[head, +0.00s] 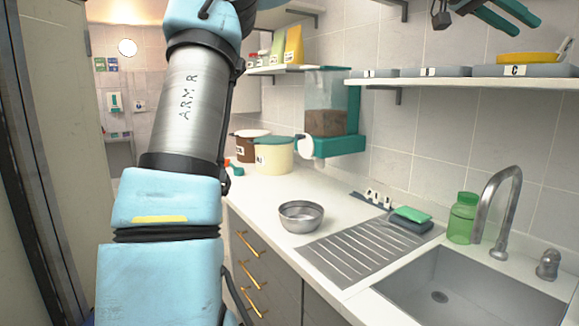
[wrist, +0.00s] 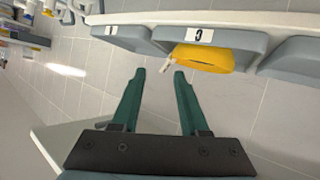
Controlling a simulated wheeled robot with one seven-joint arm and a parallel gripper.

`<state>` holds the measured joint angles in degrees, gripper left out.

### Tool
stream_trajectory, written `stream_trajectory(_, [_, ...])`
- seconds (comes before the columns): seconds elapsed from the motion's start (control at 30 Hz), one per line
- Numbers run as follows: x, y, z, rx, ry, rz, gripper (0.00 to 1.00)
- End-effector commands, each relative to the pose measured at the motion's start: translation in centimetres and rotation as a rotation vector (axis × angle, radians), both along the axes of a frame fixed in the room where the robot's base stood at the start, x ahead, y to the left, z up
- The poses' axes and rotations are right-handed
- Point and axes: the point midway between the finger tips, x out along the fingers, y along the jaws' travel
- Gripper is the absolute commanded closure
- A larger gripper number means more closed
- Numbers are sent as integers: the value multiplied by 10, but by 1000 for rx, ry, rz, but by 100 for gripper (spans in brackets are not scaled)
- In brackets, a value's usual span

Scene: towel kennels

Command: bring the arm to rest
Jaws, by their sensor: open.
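My gripper (wrist: 157,75) shows in the wrist view with its two green fingers spread apart and nothing between them. In the head view part of it (head: 497,12) shows at the top right edge, raised above the wall shelf. My blue and silver arm rises on the left of the head view and leaves the top of the picture. In the wrist view a yellow round item (wrist: 205,59) lies in the tray labelled C (wrist: 245,40), beyond the fingertips and apart from them.
The wall shelf (head: 480,84) holds grey labelled trays. A dispenser with brown contents (head: 325,120) hangs on the wall. A steel bowl (head: 301,217), lidded tubs (head: 273,158), a green bottle (head: 461,218) and sponges (head: 411,215) stand on the counter near the sink (head: 470,285) and tap (head: 495,205).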

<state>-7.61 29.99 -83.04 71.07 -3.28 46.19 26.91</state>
Motion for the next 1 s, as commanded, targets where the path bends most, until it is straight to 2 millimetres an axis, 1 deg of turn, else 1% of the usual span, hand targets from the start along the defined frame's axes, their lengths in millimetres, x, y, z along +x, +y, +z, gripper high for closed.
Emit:
stream_trajectory(0.07, [0,0,0,0,0,0,56])
stream_trajectory(0.33, [5,-1,-38,77,9,37,56])
stream_trajectory(0.47, [9,0,-64,126,16,65,56])
stream_trajectory(0.57, [15,4,-90,176,25,95,56])
stream_trajectory(0.67, [21,12,-120,234,35,133,56])
stream_trajectory(0.73, [26,20,-145,283,46,166,56])
stream_trajectory(0.77, [29,24,-156,305,50,182,56])
stream_trajectory(0.83, [36,39,-185,360,64,228,56])
stream_trajectory(0.87, [39,47,-200,389,71,251,56])
stream_trajectory(0.9, [44,61,-220,429,84,287,56])
stream_trajectory(0.93, [48,73,-237,461,94,317,56])
stream_trajectory(0.97, [52,87,-253,495,105,351,56])
stream_trajectory(1.0, [56,107,-274,537,123,396,56])
